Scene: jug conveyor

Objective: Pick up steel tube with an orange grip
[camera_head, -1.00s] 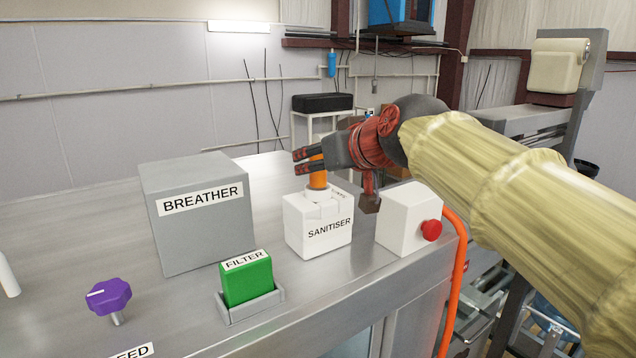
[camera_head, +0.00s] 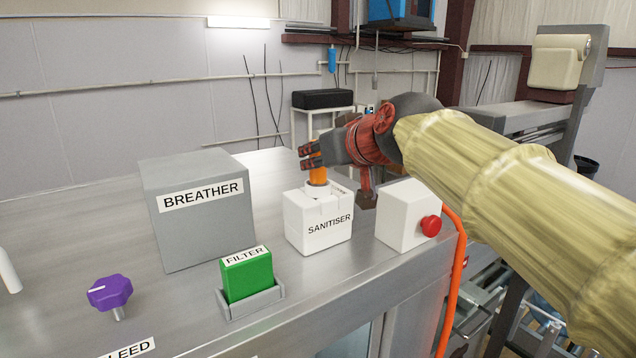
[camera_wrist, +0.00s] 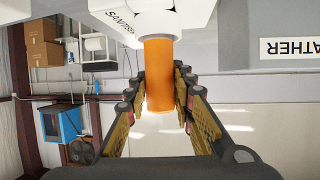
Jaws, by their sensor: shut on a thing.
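The orange grip (camera_head: 318,177) of the tube stands upright out of the top of the white sanitiser box (camera_head: 318,232). No steel part of the tube shows; the box hides what is below the grip. My gripper (camera_head: 311,153) comes in from the right and is shut on the upper part of the grip. In the wrist view, the orange grip (camera_wrist: 159,80) lies between my two fingers, with the sanitiser box (camera_wrist: 125,18) beyond it.
A grey breather box (camera_head: 200,225) stands to the left of the sanitiser. A green filter block (camera_head: 246,276) in its holder and a purple knob (camera_head: 110,292) are nearer the front. A white box with a red button (camera_head: 431,226) stands to the right.

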